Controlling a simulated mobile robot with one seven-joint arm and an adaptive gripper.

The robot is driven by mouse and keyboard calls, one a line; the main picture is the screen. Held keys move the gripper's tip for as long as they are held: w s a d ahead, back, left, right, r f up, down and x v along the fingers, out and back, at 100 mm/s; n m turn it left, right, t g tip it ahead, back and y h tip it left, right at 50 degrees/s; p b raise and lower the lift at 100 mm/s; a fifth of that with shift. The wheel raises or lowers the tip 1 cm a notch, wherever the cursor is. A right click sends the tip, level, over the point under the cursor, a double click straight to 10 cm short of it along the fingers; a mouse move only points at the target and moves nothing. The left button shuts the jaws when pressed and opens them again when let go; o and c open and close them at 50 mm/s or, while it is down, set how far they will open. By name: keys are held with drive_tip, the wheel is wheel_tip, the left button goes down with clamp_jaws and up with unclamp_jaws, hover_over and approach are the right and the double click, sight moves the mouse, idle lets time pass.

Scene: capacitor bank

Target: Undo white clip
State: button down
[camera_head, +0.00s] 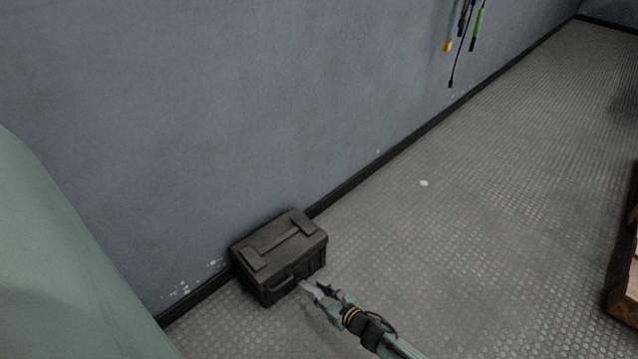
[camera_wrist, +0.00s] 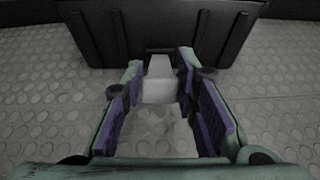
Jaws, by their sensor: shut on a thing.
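A pale, whitish block-like piece, which looks like the white clip (camera_wrist: 158,88), lies between the two fingers of my gripper (camera_wrist: 160,72) in the wrist view. My gripper is shut on it. In the head view my gripper (camera_head: 325,291) is low over the floor, just in front of the dark toolbox, and the pale piece (camera_head: 309,287) shows at its tips. The piece points toward the toolbox front. I cannot tell whether it touches the toolbox. A paler, blurred area lies below it between the fingers.
The closed dark toolbox (camera_head: 278,248) with a front handle stands on the floor against the grey wall (camera_head: 200,110). Cables with yellow and green ends (camera_head: 477,25) hang on the wall. A wooden edge (camera_head: 625,300) is at far right. The textured floor (camera_head: 480,220) between is mostly clear.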

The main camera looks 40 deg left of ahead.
drive_tip(key=shift+d+f+b, duration=0.15)
drive_tip(key=shift+f+b, duration=0.25)
drive_tip(key=shift+b, duration=0.35)
drive_tip(key=shift+r+y, duration=0.1)
drive_tip(key=shift+y, duration=0.2)
drive_tip(key=c, duration=1.2)
unclamp_jaws()
drive_tip(key=shift+c, duration=0.2)
drive_tip(key=shift+r, duration=0.1)
drive_tip(key=v, duration=1.2)
